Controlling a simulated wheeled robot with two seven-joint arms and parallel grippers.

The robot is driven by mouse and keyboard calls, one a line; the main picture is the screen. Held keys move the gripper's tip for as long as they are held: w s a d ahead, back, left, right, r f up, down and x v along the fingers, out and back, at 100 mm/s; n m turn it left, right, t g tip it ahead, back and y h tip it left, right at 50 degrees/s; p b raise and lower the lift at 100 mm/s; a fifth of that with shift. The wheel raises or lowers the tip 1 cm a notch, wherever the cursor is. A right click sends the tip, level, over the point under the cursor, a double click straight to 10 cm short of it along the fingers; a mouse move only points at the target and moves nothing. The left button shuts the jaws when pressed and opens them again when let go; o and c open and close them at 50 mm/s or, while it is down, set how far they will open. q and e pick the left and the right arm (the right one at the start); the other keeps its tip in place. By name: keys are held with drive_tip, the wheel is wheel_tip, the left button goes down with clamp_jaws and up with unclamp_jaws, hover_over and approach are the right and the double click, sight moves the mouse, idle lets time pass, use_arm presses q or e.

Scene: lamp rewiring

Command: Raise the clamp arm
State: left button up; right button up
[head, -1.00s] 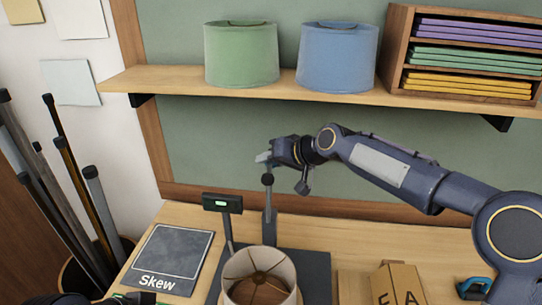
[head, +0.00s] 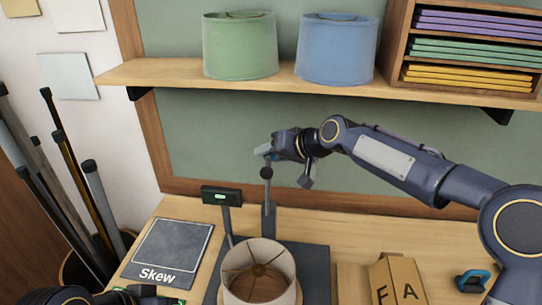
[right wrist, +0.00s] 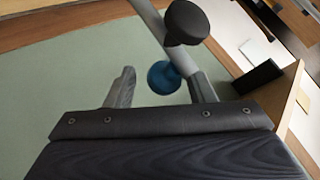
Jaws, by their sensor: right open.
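The clamp (head: 268,222) stands upright at the back of a dark base plate, with a grey rod topped by a black knob (head: 266,172). My right gripper (head: 264,154) is open just above and behind that knob. In the right wrist view, a blue ball (right wrist: 164,77) shows between the fingers of the right gripper (right wrist: 160,88), and the black knob (right wrist: 187,20) lies beyond the fingertips. I cannot tell whether the fingers touch the ball or rod. My left gripper (head: 150,296) is partly in view at the bottom left edge, its jaws unclear.
A cream lampshade (head: 258,285) stands on the plate in front of the clamp. A small display (head: 221,195) stands beside it, and a "Skew" panel (head: 165,250) lies left. Cardboard box (head: 397,282) and blue item (head: 472,281) are right. A shelf (head: 180,78) hangs above.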

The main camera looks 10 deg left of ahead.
drive_tip(key=v, duration=0.6)
drive_tip(key=shift+s+d, duration=0.2)
drive_tip(key=shift+d, duration=0.05)
drive_tip(key=shift+r, duration=0.15)
